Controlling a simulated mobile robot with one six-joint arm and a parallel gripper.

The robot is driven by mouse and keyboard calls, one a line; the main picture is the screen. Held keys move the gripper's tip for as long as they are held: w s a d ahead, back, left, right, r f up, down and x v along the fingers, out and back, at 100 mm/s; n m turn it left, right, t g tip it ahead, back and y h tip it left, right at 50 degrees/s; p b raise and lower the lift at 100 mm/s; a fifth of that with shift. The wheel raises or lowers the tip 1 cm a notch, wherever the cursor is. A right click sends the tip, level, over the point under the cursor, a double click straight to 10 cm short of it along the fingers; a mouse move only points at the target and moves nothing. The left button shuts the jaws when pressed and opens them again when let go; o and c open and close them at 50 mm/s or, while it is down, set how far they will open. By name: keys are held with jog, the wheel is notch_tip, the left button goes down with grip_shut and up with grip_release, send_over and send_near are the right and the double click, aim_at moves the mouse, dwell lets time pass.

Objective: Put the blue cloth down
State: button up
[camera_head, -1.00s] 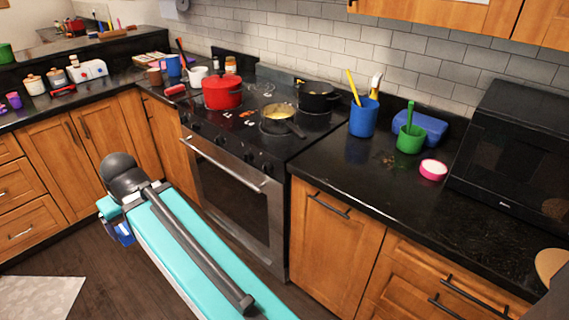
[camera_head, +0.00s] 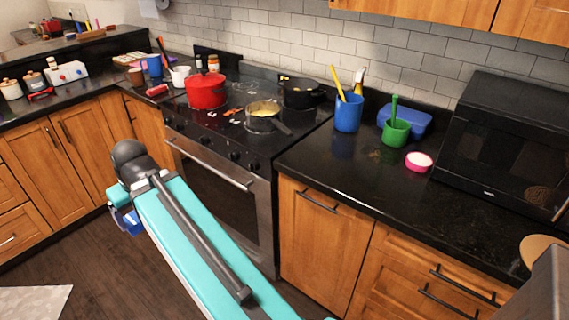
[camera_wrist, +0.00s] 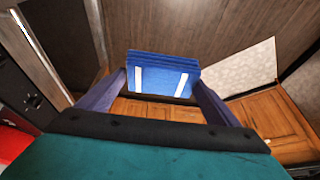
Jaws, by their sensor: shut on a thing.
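My gripper (camera_wrist: 160,85) is shut on the blue cloth (camera_wrist: 162,66). In the wrist view the cloth is a flat, folded blue block with two white stripes, held between the two fingers. In the head view the cloth (camera_head: 130,222) shows only as a small blue patch beyond the end of my teal arm, in front of the stove. The arm hides most of it and most of the gripper. The cloth is in the air, apart from the counters.
The black counter (camera_head: 330,165) right of the stove has bare room in front of a blue cup (camera_head: 348,112), a green cup (camera_head: 396,131) and a pink bowl (camera_head: 418,162). A red pot (camera_head: 205,91) and a pan (camera_head: 262,120) stand on the stove.

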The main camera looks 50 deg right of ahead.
jog(key=s+d+r, duration=0.1)
jog(key=s+d, duration=0.1)
jog(key=d, duration=0.5)
jog(key=s+d, duration=0.3)
jog(key=d, duration=0.5)
jog(key=s+d+r, duration=0.2)
jog(key=s+d, duration=1)
jog(key=s, duration=0.2)
jog(key=s+d+r+b, duration=0.1)
jog(key=s+d+r, duration=0.2)
jog(key=s+d, duration=0.9)
jog(key=shift+s, duration=0.9)
jog(key=shift+w+d+r+p, duration=0.1)
jog(key=shift+p, duration=0.2)
jog(key=w+d+p, duration=0.3)
jog(key=d, duration=0.1)
jog(key=w+d+f+p, duration=0.1)
jog(key=w+d+p, duration=0.2)
jog(key=d, duration=0.1)
jog(key=w+d+p, duration=0.3)
jog(key=d, duration=0.1)
jog(key=shift+d+f, duration=0.35)
jog(key=shift+d, duration=0.05)
